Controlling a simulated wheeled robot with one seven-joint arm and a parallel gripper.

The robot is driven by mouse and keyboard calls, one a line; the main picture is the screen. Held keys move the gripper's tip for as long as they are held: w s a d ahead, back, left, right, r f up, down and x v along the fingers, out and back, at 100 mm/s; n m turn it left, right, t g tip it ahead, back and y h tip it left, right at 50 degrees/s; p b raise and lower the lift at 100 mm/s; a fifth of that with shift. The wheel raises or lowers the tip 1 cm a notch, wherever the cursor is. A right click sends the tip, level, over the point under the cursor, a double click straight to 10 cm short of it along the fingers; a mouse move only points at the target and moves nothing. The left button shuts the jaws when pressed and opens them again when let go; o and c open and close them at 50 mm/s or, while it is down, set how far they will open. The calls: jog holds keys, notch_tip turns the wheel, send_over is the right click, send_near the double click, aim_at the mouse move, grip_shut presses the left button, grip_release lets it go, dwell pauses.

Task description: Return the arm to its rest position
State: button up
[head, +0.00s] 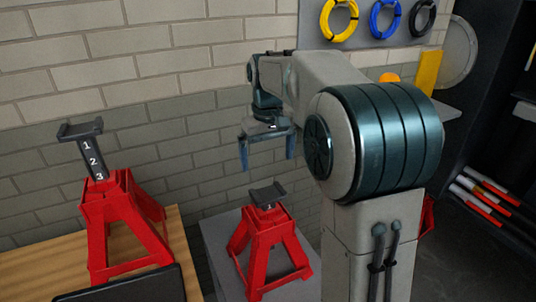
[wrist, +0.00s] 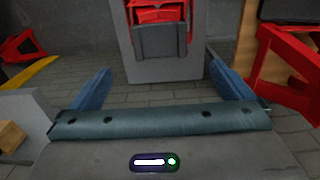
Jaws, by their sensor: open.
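My gripper (head: 267,155) hangs at the end of my arm in the head view, fingers pointing down, in front of the brick wall. Its two blue fingers are spread apart with nothing between them. In the head view it is above and slightly behind the shorter red jack stand (head: 270,245). In the wrist view the open fingers (wrist: 160,88) show, with a red stand and its dark saddle (wrist: 160,42) beyond them, apart from the fingers.
A taller red jack stand (head: 122,215), marked 1, 2, 3, stands on a wooden surface (head: 40,262) at left, beside a dark flat object (head: 125,287). A grey pedestal (head: 222,250) holds the shorter stand. Coloured cable coils (head: 383,18) hang on the wall panel.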

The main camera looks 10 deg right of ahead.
jog(key=s+f+m+t, duration=0.1)
jog(key=s+f, duration=0.2)
jog(key=s, duration=0.8)
jog(key=s+f+m+t, duration=0.1)
jog(key=s+f, duration=0.3)
jog(key=s, duration=0.8)
jog(key=shift+s+f+t, duration=0.2)
jog(key=shift+t, duration=0.2)
